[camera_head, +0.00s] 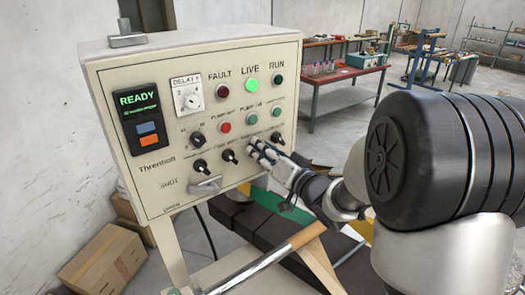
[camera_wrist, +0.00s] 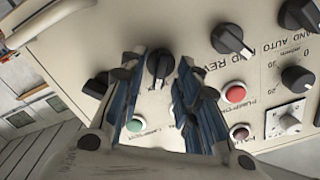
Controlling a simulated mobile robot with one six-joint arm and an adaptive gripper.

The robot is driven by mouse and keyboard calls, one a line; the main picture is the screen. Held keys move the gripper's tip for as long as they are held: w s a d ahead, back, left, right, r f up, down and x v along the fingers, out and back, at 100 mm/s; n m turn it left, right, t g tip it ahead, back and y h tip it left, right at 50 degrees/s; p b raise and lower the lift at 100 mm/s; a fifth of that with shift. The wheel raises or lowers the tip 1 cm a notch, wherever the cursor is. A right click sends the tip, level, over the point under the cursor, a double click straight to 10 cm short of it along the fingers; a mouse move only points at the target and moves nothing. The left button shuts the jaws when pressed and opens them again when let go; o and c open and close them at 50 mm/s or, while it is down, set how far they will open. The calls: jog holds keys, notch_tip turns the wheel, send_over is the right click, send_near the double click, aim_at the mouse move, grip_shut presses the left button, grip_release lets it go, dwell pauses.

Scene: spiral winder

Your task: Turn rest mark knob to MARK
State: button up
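The control panel (camera_head: 170,185) carries a lower row of black selector knobs. My gripper (camera_wrist: 157,72) is open, one finger on each side of this knob, and no clear contact shows. In the head view my gripper (camera_head: 262,152) is at the panel's lower right and hides this knob.
Neighbouring knobs sit close on both sides in the wrist view: one at left (camera_wrist: 97,84) and one marked REV (camera_wrist: 228,39). Green (camera_wrist: 136,124) and red (camera_wrist: 235,94) buttons are nearby. The display (camera_head: 139,99) reads READY and the LIVE lamp (camera_head: 252,85) glows green.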

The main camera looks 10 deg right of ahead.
jog(key=v, duration=1.2)
jog(key=shift+w, duration=0.1)
jog(key=s+d+f+g+h+b, duration=0.4)
jog(key=s+f+g+h+b, duration=0.1)
jog(key=f+h+b, duration=0.35)
jog(key=s+a+f+n+g+b, duration=0.1)
jog(key=s+a+f+g+b, duration=0.2)
jog(key=s, duration=0.7)
jog(key=s+a+f+n+g+y+b, duration=0.1)
jog(key=s+a+f+g+b, duration=0.2)
jog(key=s+a+f, duration=0.3)
jog(key=s+f+g, duration=0.1)
jog(key=s, duration=0.3)
jog(key=shift+f+n, duration=0.3)
